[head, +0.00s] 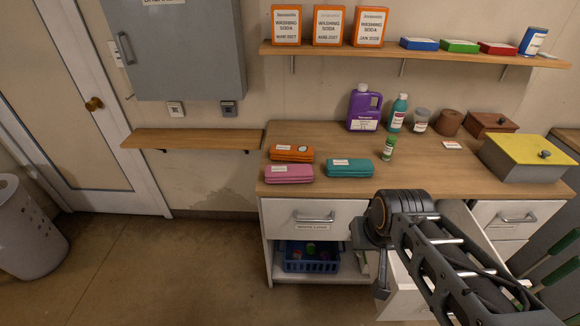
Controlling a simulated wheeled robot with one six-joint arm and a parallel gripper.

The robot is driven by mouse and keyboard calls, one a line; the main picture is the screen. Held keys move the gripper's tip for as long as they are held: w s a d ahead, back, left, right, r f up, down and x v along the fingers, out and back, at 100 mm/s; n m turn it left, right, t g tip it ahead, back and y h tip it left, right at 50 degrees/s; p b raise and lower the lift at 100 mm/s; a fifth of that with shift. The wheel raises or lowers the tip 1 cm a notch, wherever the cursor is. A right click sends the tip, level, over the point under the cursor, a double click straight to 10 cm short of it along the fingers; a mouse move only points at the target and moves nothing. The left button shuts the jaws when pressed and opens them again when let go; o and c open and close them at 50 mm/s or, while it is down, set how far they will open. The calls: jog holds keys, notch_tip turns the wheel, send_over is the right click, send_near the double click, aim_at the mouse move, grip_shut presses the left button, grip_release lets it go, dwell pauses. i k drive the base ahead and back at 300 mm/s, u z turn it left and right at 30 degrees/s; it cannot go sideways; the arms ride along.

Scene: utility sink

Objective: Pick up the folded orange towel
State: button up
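The folded orange towel (285,156) lies on the left part of the wooden counter, towards the back, with a small pale label on top. A folded pink towel (285,179) lies just in front of it, and a folded teal towel (352,173) lies to the right of the pink one. My gripper (382,288) hangs low in front of the counter, below and to the right of the orange towel and well apart from it. My arm partly hides it, and its fingers are too unclear to tell open from shut.
On the counter (425,172) stand a purple jug (364,112), a teal bottle (397,115), a small green bottle (387,149) and a yellow-lidded box (524,160). A shelf (420,52) with boxes hangs above. An open drawer sits beside my arm.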

aim_at(288, 153)
jog(key=k, duration=0.3)
jog(key=u, duration=1.15)
jog(key=i, duration=1.5)
jog(key=u, duration=0.15)
